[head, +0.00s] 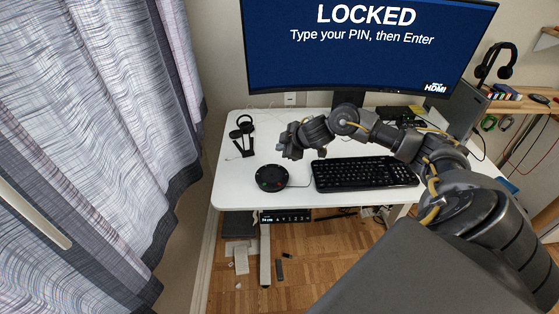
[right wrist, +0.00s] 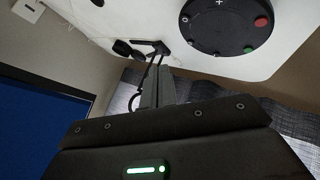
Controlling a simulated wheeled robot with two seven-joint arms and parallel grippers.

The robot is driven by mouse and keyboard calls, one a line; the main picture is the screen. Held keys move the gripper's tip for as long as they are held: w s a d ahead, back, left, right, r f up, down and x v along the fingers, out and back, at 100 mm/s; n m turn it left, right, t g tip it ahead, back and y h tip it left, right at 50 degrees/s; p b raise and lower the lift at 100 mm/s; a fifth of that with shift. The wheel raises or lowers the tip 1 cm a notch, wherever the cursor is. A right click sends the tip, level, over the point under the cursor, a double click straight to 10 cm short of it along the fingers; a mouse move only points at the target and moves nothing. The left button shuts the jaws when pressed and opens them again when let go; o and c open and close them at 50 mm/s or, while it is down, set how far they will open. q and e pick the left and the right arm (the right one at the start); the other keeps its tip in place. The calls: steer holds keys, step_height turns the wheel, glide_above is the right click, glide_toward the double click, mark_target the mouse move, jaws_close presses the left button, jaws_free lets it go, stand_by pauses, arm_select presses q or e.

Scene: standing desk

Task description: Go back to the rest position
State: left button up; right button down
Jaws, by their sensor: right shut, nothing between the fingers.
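My right arm reaches in from the right in the head view. My right gripper (head: 287,142) is over the white desk (head: 235,188), above and behind the round black puck-shaped device (head: 271,178). It is shut and empty. In the right wrist view the closed fingers (right wrist: 158,88) point toward a dark stand-like object, and the round device (right wrist: 225,22) with red and green buttons shows beyond them. My left gripper is in neither view.
A monitor (head: 365,50) reading LOCKED stands at the back. A black keyboard (head: 365,174) lies below my right forearm. A black stand-like object (head: 241,135) is at the back left. A curtain (head: 95,130) hangs left. Headphones (head: 497,62) hang at the right.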

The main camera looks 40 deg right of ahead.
steer(key=shift+r, duration=0.3)
stand_by(0.4)
